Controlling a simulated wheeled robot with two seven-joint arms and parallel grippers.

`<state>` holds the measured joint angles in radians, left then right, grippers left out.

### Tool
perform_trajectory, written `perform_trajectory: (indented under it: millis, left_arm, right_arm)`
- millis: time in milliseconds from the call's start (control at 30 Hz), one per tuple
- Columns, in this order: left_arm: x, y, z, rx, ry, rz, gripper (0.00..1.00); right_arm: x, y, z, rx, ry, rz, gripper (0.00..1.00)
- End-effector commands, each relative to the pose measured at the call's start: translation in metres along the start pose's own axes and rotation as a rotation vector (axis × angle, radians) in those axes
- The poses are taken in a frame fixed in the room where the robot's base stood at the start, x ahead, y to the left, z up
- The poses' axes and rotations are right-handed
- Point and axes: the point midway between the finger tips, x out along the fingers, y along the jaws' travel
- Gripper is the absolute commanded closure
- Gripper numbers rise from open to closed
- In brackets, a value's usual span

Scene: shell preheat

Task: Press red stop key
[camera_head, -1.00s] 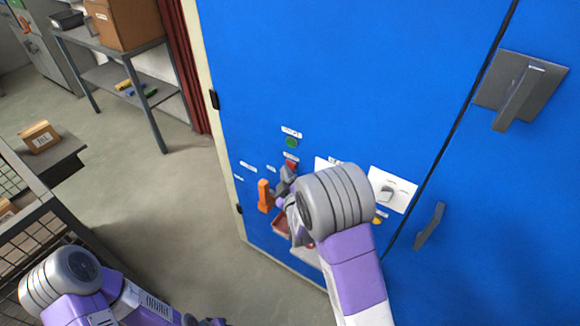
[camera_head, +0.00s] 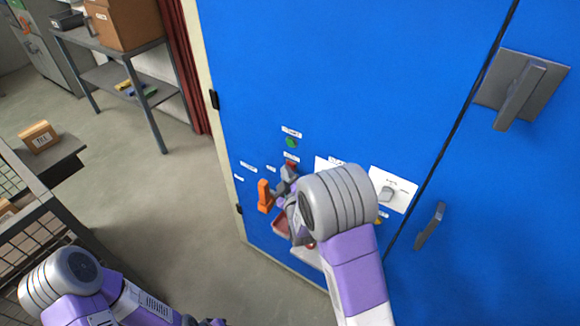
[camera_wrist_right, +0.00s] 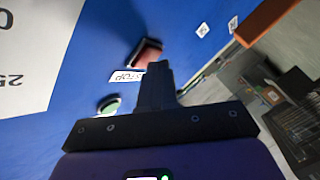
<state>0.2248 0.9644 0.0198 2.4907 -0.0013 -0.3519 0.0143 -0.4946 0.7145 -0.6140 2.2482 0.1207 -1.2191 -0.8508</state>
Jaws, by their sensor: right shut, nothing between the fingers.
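The red stop key (camera_head: 292,163) is on the blue cabinet door, below a green button (camera_head: 291,142). My right gripper (camera_head: 289,172) is shut and empty, its tips at the lower edge of the red key and partly covering it. In the right wrist view the red key (camera_wrist_right: 148,52) stands out from the panel beside a STOP label (camera_wrist_right: 126,76). The shut fingers (camera_wrist_right: 158,68) are right by it there; I cannot tell whether they touch it. My left gripper (camera_head: 205,322) is only a dark bit at the bottom edge, its jaws not readable.
An orange handle (camera_head: 264,196) sticks out left of my right gripper. A grey knob on a white plate (camera_head: 404,191) is to the right, with door handles (camera_head: 430,226) beyond. A shelf and a cart with boxes stand at left; the floor between is clear.

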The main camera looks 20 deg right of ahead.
Motion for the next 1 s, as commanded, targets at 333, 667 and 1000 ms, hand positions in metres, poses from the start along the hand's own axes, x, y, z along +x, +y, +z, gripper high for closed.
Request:
perform_trajectory:
  millis: [333,667,1000]
  left_arm:
    - [0.002,-0.001,0.0,0.0,0.0,0.0,0.57]
    - [0.003,-0.001,0.0,0.0,0.0,0.0,0.57]
    - [0.005,-0.002,0.0,0.0,0.0,0.0,0.57]
  right_arm:
    - [-0.009,-0.006,-0.006,0.0,0.001,0.0,1.0]
    - [-0.015,-0.012,-0.011,0.002,0.001,-0.002,1.0]
    - [-0.038,-0.029,-0.028,0.001,0.002,-0.002,1.0]
